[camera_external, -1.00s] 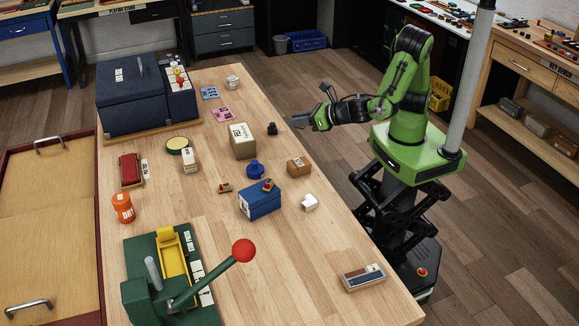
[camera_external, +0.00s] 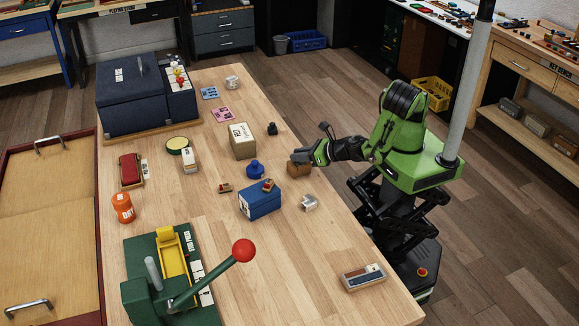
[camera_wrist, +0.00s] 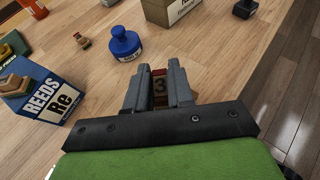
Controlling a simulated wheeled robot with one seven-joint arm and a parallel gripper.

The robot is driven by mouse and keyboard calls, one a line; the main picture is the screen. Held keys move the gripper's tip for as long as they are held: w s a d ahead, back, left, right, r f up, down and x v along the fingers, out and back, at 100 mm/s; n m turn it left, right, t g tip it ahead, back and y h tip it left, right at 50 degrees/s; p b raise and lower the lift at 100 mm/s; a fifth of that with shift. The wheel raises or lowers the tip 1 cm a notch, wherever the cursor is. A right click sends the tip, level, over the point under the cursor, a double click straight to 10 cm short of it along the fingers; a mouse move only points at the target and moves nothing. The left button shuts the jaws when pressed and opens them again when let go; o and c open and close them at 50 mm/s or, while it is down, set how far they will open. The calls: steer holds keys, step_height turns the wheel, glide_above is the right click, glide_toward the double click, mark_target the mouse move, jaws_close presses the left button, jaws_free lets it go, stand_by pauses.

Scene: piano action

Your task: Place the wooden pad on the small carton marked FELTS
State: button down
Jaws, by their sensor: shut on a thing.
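My gripper (camera_external: 298,160) is low over the right side of the table. In the wrist view my gripper (camera_wrist: 158,92) is shut on a brown block (camera_wrist: 159,88) with a dark red top part and a "3" on its face. The block (camera_external: 298,170) also shows under the fingers in the external view, at table height; I cannot tell whether it touches the table. The beige carton (camera_external: 242,142) stands farther back; its label shows "Fe" in the wrist view, where the carton (camera_wrist: 165,12) is cut off. A small wooden piece (camera_wrist: 13,85) lies on the blue REEDS box (camera_wrist: 38,98).
A pale block (camera_external: 309,203) is right of that box, and a dark small bottle (camera_external: 272,129) beside the carton. The front right of the table is mostly clear.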

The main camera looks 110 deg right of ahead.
steer(key=shift+f, duration=0.25)
steer(key=c, duration=1)
jaws_free()
steer(key=shift+f, duration=0.1)
